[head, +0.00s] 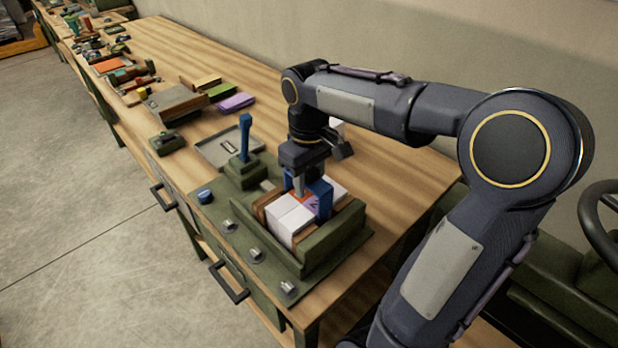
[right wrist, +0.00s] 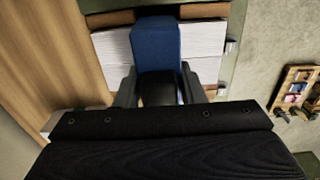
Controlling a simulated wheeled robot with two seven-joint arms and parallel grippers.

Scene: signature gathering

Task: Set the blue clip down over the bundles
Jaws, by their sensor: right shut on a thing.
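The blue clip (head: 321,199) is at the white paper bundles (head: 289,217) in the green cradle (head: 335,241). Its blue sides show on both sides of my right gripper (head: 299,186), which is shut on it from above. In the right wrist view the clip (right wrist: 156,43) lies across the middle of the white bundles (right wrist: 113,55), between my gripper's dark fingers (right wrist: 158,88). I cannot tell whether it rests fully on them. Orange and purple patches show on top near the clip. My left gripper is not in view.
A blue-handled lever (head: 245,137) stands on a green block behind the cradle. A blue knob (head: 205,196) and several metal fittings line the green base. A grey tray (head: 215,150), colored pads (head: 236,103) and tools lie farther along the wooden bench (head: 185,45).

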